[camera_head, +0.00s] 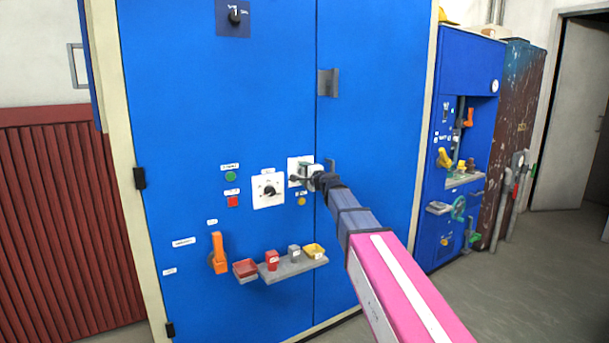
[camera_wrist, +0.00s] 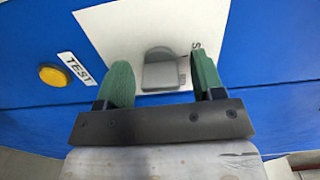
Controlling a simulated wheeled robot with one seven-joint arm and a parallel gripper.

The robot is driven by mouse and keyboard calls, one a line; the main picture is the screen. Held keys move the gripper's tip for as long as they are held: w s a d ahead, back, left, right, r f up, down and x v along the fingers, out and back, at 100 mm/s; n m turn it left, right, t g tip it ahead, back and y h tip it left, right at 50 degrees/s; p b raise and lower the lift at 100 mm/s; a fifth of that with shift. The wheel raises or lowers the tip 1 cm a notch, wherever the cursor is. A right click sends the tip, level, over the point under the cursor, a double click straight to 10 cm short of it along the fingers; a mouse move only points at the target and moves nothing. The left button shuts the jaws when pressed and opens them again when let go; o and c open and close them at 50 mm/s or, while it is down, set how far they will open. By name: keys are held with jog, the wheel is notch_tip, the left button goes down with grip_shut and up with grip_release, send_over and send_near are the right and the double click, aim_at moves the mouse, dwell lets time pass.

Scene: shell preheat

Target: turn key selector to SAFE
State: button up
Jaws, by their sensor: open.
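A white plate (camera_head: 292,161) on the blue cabinet door is mostly covered by my gripper (camera_head: 304,175) in the head view. In the wrist view the plate (camera_wrist: 115,30) carries a grey, round-topped piece (camera_wrist: 160,72), which looks like the key selector. My gripper (camera_wrist: 163,82) is open, with one green-padded finger on each side of this piece. Gaps show on both sides of it. A partly hidden label (camera_wrist: 196,46) with an S shows beside the right finger. The selector's pointed setting cannot be read.
A yellow button (camera_wrist: 53,75) sits beside a TEST label (camera_wrist: 77,68). A white dial plate (camera_head: 268,202), green button (camera_head: 231,176) and red button (camera_head: 233,201) are left of my gripper. Below are an orange handle (camera_head: 218,252) and a grey shelf (camera_head: 292,269) with small containers.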

jog(key=v, duration=1)
jog(key=shift+s+d, duration=0.2)
jog(key=shift+s, duration=0.05)
jog(key=s+d+f+n+g+h, duration=0.25)
jog(key=s+f+n+g, duration=0.2)
jog(key=f, duration=0.75)
jog(key=s+d+f+n+g+h, duration=0.1)
jog(key=s+d+f+n+g, duration=0.3)
jog(key=f, duration=0.9)
jog(key=s+d+f+n+g+h, duration=0.1)
jog(key=s+d+f+g+h, duration=0.2)
jog(key=s+d+f, duration=0.2)
jog(key=s+d+f+n+g+h, duration=0.1)
jog(key=s+d+f+g+h, duration=0.2)
jog(key=s+d+f, duration=0.3)
jog(key=s+f, duration=0.5)
jog(key=s, duration=0.1)
jog(key=shift+s+d, duration=0.25)
jog(key=shift+d, duration=0.1)
jog(key=shift+f+n+g+h, duration=0.1)
jog(key=shift+n+g+h, duration=0.15)
